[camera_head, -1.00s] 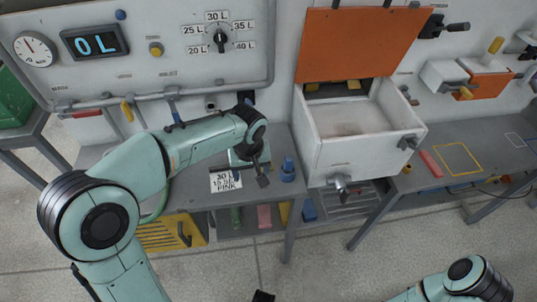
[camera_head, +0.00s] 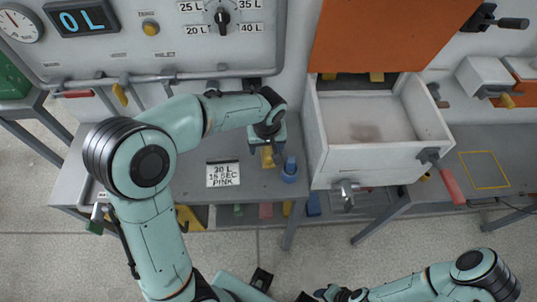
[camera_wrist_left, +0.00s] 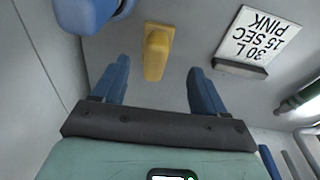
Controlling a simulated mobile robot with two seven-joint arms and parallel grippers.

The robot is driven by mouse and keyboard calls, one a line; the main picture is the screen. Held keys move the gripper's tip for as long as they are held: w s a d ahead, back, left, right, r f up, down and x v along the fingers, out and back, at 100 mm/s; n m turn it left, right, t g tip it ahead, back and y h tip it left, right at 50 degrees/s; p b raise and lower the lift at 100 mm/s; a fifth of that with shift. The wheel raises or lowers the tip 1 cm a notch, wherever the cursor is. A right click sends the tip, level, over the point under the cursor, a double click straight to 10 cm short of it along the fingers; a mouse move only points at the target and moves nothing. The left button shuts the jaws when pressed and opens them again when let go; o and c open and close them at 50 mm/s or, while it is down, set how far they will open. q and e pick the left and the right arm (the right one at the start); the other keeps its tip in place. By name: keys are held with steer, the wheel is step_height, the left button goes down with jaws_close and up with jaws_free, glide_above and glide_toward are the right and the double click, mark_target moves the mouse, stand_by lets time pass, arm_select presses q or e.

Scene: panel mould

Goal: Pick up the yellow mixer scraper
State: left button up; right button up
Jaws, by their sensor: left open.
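The yellow mixer scraper (camera_wrist_left: 156,50) lies on the grey bench in the left wrist view, ahead of and between my open fingers. A yellow piece (camera_head: 267,157), seemingly the same scraper, shows in the head view just below my left gripper (camera_head: 266,146). In the left wrist view, the left gripper (camera_wrist_left: 158,70) has its two blue fingers spread wide with nothing between the tips. The scraper looks apart from both fingers. My right arm is at the lower right of the head view; its finger state is unclear.
A blue round object (camera_head: 290,170) stands close to the right of the left gripper. A "30 L 15 SEC PINK" card (camera_head: 223,174) is on its left. A white open box (camera_head: 388,152) with a raised orange lid (camera_head: 385,30) stands further right. The control panel is behind.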

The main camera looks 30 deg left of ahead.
mark_target(268, 150)
arm_select(q)
steer(key=shift+w+f, duration=0.2)
steer(key=shift+f, duration=0.7)
steer(key=shift+w+f, duration=0.2)
steer(key=shift+f, duration=0.7)
steer(key=shift+w+f, duration=0.2)
steer(key=shift+f, duration=0.7)
steer(key=c, duration=1.2)
